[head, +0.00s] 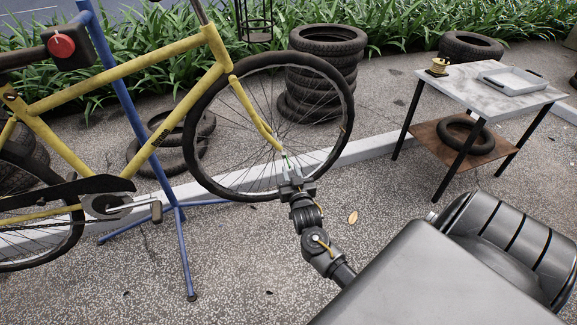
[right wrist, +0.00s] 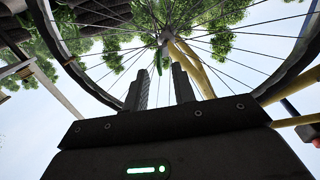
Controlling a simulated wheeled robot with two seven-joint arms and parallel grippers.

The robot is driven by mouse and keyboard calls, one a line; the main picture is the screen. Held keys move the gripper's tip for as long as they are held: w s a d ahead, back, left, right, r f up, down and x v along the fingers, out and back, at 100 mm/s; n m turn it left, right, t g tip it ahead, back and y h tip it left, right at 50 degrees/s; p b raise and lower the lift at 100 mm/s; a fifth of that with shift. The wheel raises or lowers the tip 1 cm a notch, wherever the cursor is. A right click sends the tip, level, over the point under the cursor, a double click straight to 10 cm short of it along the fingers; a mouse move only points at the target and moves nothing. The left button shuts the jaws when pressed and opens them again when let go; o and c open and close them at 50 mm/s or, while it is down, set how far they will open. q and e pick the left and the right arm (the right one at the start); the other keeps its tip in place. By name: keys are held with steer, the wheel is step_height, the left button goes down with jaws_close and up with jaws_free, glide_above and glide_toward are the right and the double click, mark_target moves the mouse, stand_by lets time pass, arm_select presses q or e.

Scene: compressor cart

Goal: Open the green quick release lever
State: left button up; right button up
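The green quick release lever (head: 286,159) is a small green piece at the hub of the bicycle's front wheel (head: 240,165), by the lower end of the yellow fork (head: 257,117). My right gripper (head: 288,172) is just below the lever in the head view and hides part of the hub area. In the right wrist view its two dark fingers (right wrist: 160,84) stand apart with nothing between them. The hub and a small dark green piece (right wrist: 158,59) show just beyond the fingertips. I cannot tell whether the fingers touch it. My left gripper is out of view.
A blue repair stand (head: 138,120) holds the yellow bicycle up. Stacked tires (head: 327,65) stand behind the front wheel. A table (head: 457,83) with a tray (head: 515,80) stands at the right. A white curb (head: 375,150) crosses behind the wheel.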

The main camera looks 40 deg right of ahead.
steer(key=shift+x, duration=1.95)
steer(key=shift+c, duration=0.5)
jaws_close()
